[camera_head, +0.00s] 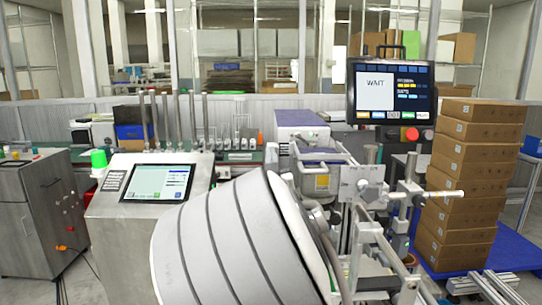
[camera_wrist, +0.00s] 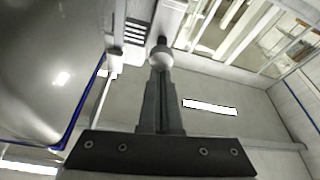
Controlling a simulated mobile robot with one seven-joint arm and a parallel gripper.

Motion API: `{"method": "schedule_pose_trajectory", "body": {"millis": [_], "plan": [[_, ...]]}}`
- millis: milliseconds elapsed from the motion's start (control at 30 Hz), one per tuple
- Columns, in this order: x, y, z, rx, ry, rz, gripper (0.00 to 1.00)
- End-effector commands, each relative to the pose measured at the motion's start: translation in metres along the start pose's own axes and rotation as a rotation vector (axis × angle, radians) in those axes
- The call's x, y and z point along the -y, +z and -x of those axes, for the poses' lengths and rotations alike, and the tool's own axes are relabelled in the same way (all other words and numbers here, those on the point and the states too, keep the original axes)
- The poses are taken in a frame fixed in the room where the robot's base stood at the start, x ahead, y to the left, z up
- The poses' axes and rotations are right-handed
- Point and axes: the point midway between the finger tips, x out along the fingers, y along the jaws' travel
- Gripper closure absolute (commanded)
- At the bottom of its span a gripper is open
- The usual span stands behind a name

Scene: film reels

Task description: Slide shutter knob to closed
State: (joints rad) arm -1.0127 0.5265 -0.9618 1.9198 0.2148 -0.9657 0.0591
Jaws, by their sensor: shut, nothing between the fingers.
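In the wrist view my gripper (camera_wrist: 160,78) points up the picture, with its two grey fingers shut together and empty. Just beyond the fingertips is a small pale rounded piece with a dark end (camera_wrist: 161,55), which may be the shutter knob. I cannot tell whether the fingers touch it. Behind it is a pale panel (camera_wrist: 170,18) with a row of dark slots beside it on the left. In the head view I cannot make out my gripper or the knob for certain.
A large shiny grey curved body with a blue edge (camera_wrist: 45,60) is close on the left in the wrist view. The head view shows a tablet console (camera_head: 158,182), a WAIT monitor (camera_head: 392,92) and stacked cartons (camera_head: 470,175) on the right.

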Motion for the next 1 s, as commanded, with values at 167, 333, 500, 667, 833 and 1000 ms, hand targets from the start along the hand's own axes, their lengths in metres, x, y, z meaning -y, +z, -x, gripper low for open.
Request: {"method": "schedule_pose_trajectory", "body": {"millis": [167, 333, 500, 667, 833, 1000], "plan": [[0.003, 0.020, 0.007, 0.001, 0.001, -0.001, 1.00], [0.007, 0.035, 0.012, 0.001, 0.001, 0.000, 1.00], [0.007, 0.035, 0.013, 0.002, 0.000, 0.001, 1.00], [0.007, 0.036, 0.013, 0.004, 0.000, 0.001, 1.00], [0.007, 0.035, 0.012, 0.005, 0.000, 0.001, 1.00], [0.004, 0.024, 0.003, 0.002, 0.001, -0.001, 1.00]]}}
